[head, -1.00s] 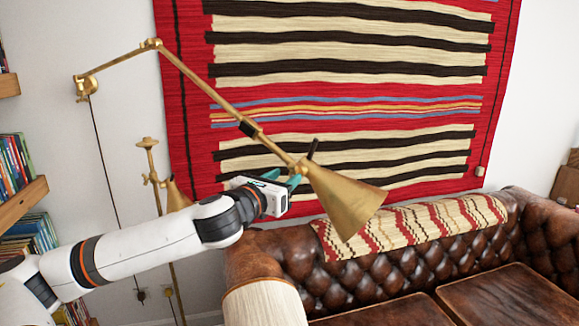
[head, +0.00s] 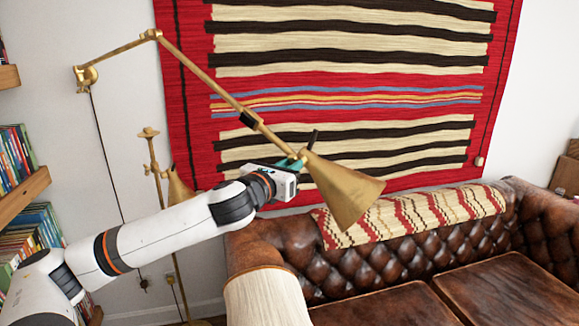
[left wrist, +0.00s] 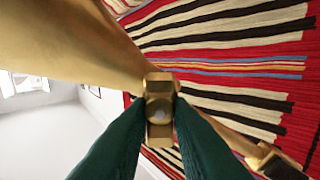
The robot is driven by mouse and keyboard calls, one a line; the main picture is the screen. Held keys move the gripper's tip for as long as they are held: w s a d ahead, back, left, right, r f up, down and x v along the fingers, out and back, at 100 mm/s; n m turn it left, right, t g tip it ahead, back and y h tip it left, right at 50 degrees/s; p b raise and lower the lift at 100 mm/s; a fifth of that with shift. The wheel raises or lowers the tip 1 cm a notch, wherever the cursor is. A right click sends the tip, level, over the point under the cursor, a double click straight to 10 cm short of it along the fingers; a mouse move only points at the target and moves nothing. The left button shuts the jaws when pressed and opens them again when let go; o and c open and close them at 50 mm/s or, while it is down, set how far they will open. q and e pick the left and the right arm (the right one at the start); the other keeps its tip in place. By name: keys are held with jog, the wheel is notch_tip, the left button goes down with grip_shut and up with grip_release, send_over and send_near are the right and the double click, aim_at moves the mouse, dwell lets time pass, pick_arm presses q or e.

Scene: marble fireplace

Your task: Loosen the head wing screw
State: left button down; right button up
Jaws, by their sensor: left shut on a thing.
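A brass wall lamp has a long slanting arm (head: 212,84) and a cone-shaped shade (head: 346,192). The shade hangs from a joint at the arm's lower end, with a dark stem above it. My left gripper (head: 298,163) reaches this joint from the lower left, its green fingertips touching it. In the left wrist view, the green fingers (left wrist: 161,118) are shut on a small brass piece at the joint, the head wing screw (left wrist: 160,88). The shade (left wrist: 75,35) fills the upper left there. In the head view the fingers and joint hide the screw. My right gripper is not in view.
A brown leather sofa (head: 400,262) with a striped throw (head: 420,215) stands below the shade. A striped rug (head: 340,70) hangs behind. A second brass lamp (head: 155,165) stands behind my left arm. A cream ribbed object (head: 265,300) rises in front. Bookshelves (head: 22,195) are at left.

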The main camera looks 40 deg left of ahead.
pick_arm(q)
jog(key=shift+r, duration=0.1)
jog(key=shift+n, duration=0.3)
jog(key=n+p, duration=0.1)
jog(key=n, duration=0.1)
jog(key=shift+a+n, duration=0.1)
jog(key=shift+n, duration=0.3)
jog(key=n, duration=0.4)
jog(key=shift+a+n, duration=0.1)
jog(key=shift+n, duration=0.2)
jog(key=n, duration=0.5)
jog(key=shift+a, duration=0.1)
jog(key=shift+f+n, duration=0.2)
jog(key=shift+n, duration=2.2)
